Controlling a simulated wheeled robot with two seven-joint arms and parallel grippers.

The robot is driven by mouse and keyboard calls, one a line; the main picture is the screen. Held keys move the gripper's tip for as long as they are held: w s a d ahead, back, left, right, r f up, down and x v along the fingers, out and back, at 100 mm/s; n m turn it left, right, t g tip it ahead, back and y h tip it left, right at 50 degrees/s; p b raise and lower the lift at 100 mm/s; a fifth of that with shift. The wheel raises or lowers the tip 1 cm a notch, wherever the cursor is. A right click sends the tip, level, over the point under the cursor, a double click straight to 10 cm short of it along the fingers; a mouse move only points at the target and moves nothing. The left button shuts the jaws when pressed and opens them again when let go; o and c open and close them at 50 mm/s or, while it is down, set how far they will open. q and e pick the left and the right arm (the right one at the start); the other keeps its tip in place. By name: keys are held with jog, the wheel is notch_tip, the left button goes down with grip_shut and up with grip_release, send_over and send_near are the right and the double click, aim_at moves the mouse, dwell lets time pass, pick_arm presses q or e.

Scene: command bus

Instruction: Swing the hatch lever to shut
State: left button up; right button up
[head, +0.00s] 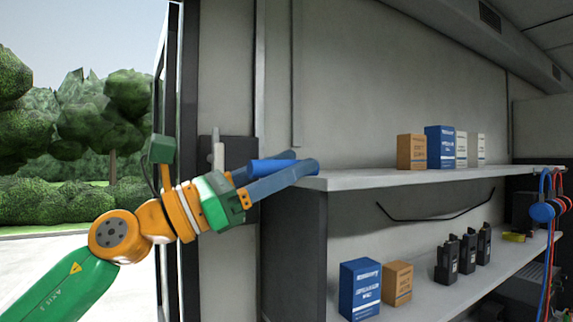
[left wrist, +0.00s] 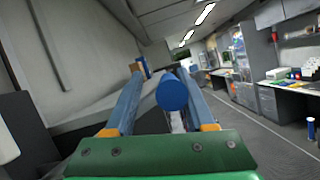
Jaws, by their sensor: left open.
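A dark plate (head: 245,150) is fixed to the wall by the door edge, with a short pale upright piece (head: 217,148) on it. A bright blue cylindrical grip (head: 268,166), apparently the hatch lever's handle, lies level beside my left gripper (head: 306,165). In the left wrist view the grip's round end (left wrist: 172,94) sits between the two blue fingers of my left gripper (left wrist: 165,88). The jaws are open, with visible room on the left side of the grip. How the grip joins the plate is hidden by my wrist and fingers. My right gripper is not in view.
The upper shelf (head: 350,180) starts right by my left fingertips and bears several boxes (head: 440,148). The lower shelf (head: 420,300) holds boxes and several black handsets (head: 468,252). The open doorway with trees is at left. An aisle floor (left wrist: 255,140) is clear at right.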

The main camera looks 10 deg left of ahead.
pick_arm(q)
jog(key=shift+s, duration=0.1)
grip_shut()
jog(key=shift+s+d, duration=0.1)
jog(key=shift+s, duration=0.05)
